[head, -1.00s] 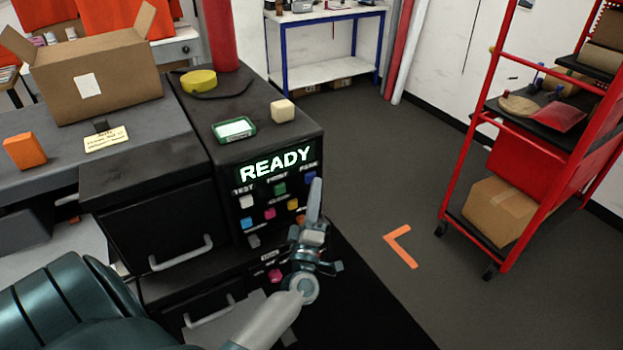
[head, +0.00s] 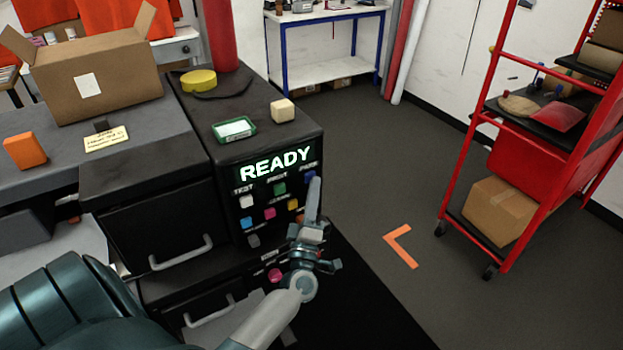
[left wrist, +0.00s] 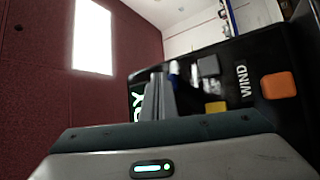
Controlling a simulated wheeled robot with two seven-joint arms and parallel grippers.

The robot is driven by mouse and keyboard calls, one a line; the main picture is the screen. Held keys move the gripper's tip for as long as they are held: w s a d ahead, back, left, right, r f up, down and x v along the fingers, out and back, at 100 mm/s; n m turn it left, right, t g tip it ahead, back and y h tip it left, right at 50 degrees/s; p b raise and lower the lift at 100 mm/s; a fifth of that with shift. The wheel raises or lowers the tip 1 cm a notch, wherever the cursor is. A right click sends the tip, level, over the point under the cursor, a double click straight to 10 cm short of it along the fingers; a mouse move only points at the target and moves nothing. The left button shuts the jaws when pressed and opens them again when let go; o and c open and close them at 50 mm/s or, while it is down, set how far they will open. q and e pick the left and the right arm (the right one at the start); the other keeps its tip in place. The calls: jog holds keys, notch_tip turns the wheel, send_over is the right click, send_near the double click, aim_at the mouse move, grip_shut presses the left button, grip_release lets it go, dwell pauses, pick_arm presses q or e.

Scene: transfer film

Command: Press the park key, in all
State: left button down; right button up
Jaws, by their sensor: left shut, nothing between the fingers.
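The black machine (head: 232,158) has a lit display (head: 275,165) reading READY. Below it is a panel of small coloured keys. The blue park key (head: 309,176) is at the top right of the panel, under its label. My left gripper (head: 314,182) is shut and empty, its fingertips in front of the park key and partly covering it. I cannot tell whether they touch it. In the left wrist view the shut fingers (left wrist: 159,96) reach towards the panel, with a small blue patch just beyond them.
Several other keys sit close by: green (head: 279,189), yellow (head: 293,204), pink (head: 269,213) and white (head: 246,202). An orange key (left wrist: 278,86) labelled WIND shows in the left wrist view. A green-rimmed tray (head: 234,129) and a cream block (head: 283,111) lie on top of the machine.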

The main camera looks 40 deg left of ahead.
pick_arm(q)
jog(key=shift+a, duration=0.2)
jog(key=shift+d, duration=0.15)
dwell(0.4)
jog(key=shift+s+d, duration=0.3)
jog(key=shift+d, duration=0.4)
jog(key=shift+d, duration=0.1)
jog(key=d, duration=0.1)
jog(key=s+d, duration=0.1)
jog(key=d, duration=0.1)
jog(key=s+d+p, duration=0.1)
jog(key=shift+d, duration=0.2)
jog(key=shift+w, duration=0.1)
dwell(0.9)
